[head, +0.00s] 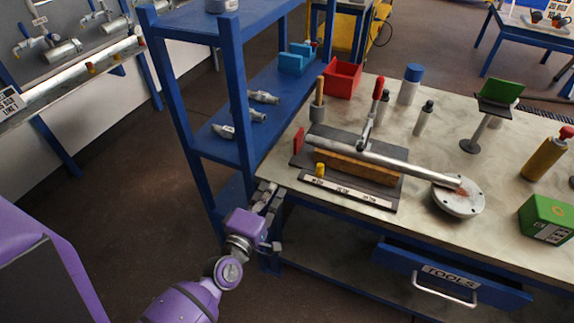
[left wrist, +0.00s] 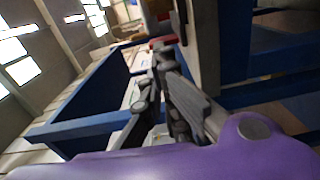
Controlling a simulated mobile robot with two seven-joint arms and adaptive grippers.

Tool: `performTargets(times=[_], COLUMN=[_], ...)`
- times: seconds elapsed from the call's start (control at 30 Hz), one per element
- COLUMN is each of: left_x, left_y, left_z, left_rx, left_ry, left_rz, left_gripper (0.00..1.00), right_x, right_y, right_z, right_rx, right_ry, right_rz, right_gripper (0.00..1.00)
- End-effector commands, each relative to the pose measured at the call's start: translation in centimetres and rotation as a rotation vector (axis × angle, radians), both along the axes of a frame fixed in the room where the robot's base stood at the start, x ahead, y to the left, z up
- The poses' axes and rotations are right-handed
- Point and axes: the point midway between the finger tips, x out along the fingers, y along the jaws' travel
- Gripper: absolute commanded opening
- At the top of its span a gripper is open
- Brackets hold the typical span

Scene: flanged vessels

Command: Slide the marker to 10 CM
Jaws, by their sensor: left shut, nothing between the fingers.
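A small yellow marker (head: 319,169) stands near the left end of a white label strip (head: 350,190) in the head view. The strip carries several black labels, too small to read surely, and runs along the front of a dark fixture plate (head: 300,160) on the workbench. My left gripper (head: 271,187) is at the bench's front left corner, left of the marker and apart from it. It is shut and empty; its fingers also show in the left wrist view (left wrist: 165,62). The marker cannot be made out in the wrist view. My right gripper is not in view.
A long metal pipe (head: 390,160) with a round flange (head: 458,197) lies behind the strip, under a red-handled clamp (head: 376,92). A blue shelf (head: 185,95) stands close left of the bench. An open tools drawer (head: 450,277) juts out at the front right.

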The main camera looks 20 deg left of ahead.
Motion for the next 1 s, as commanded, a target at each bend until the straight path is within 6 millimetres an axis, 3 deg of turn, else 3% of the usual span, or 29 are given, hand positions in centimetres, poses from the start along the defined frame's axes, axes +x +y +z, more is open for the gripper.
performTargets(times=[0.27,0.63,0.8,1.0], left_x=[2.4,10.2,10.7,11.0], left_y=[0.0,-0.2,-2.7,-4.0], left_z=[0.3,0.2,0.4,0.2], left_rx=[-0.043,-0.039,-0.042,-0.039], left_ry=[-0.003,-0.002,-0.003,-0.001], left_rz=[0.000,-0.001,0.000,0.000], left_gripper=[0.00,0.00,0.00,0.00], right_x=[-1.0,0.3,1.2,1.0], right_y=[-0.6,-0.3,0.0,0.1], right_z=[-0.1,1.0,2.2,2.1], right_rx=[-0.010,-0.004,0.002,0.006], right_ry=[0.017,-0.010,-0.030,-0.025], right_rz=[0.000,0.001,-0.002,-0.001], right_gripper=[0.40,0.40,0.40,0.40])
